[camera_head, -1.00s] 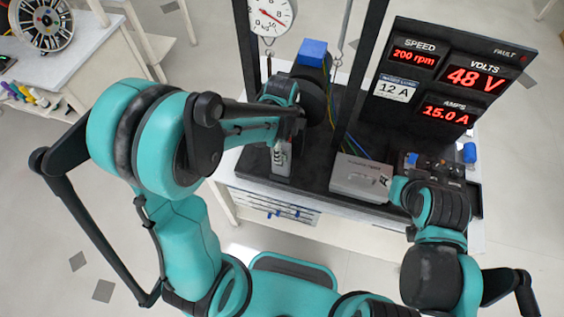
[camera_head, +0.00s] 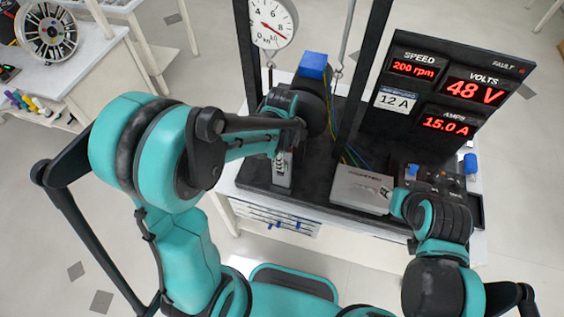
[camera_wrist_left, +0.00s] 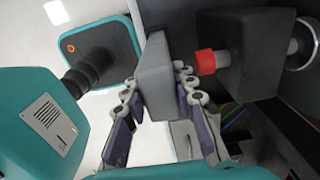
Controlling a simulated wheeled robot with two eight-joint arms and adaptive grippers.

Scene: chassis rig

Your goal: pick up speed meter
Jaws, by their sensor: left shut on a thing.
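My left gripper (camera_wrist_left: 155,105) is shut on a grey block-shaped device, which I take to be the speed meter (camera_wrist_left: 156,72). The fingers press on its two sides in the left wrist view. In the head view my left gripper (camera_head: 283,165) points down in front of the motor with the blue top (camera_head: 313,65), and the arm hides most of the held device. A dark block with a red collar (camera_wrist_left: 206,62) is close to the right of the device in the wrist view. My right gripper (camera_head: 403,203) is by the grey box; its fingers are not clear.
A black panel (camera_head: 482,62) shows 200 rpm, 48 V and 15.0 A. A round dial scale (camera_head: 271,22) hangs between black posts. A grey box (camera_head: 360,188) and a control box (camera_head: 440,178) are on the bench. A side table (camera_head: 75,75) stands at the left.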

